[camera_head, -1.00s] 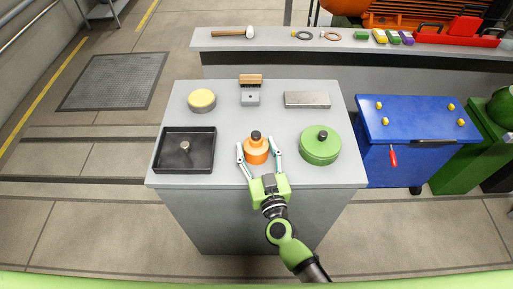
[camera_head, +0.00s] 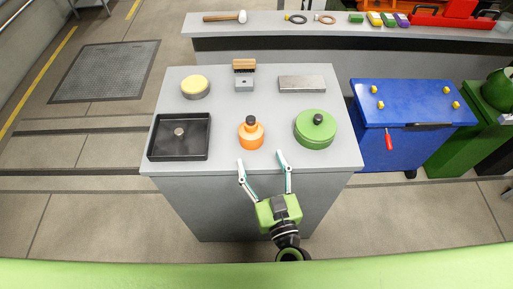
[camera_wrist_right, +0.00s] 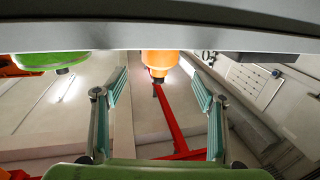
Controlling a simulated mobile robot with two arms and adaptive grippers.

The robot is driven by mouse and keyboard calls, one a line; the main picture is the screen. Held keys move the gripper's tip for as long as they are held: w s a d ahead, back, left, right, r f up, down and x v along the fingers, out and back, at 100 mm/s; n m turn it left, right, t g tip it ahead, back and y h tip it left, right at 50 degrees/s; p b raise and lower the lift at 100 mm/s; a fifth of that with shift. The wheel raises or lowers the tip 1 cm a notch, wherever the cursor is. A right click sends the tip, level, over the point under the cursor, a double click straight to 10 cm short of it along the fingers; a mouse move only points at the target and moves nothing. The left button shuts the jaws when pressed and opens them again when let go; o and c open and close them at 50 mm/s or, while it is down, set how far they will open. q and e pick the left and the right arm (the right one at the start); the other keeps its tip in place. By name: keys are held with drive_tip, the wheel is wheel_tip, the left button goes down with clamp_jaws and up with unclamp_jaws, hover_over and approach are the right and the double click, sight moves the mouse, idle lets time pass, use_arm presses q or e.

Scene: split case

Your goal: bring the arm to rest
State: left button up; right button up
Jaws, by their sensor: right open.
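My right gripper (camera_head: 261,159) is open and empty, at the near edge of the grey worktop (camera_head: 220,155). Its two fingers are spread and point toward the orange lidded pot (camera_head: 250,134), which stands apart from them on the worktop. In the right wrist view the picture is upside down; the open fingers of my right gripper (camera_wrist_right: 160,88) show with the orange pot (camera_wrist_right: 160,62) beyond them. My left gripper is not in view.
The worktop also holds a black tray (camera_head: 152,150), a green round pot (camera_head: 315,131), a yellow-topped tin (camera_head: 195,87), a brush (camera_head: 244,66) and a metal plate (camera_head: 302,84). A blue cabinet (camera_head: 415,95) stands to the right. Floor in front is clear.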

drive_tip(key=shift+v, duration=0.8)
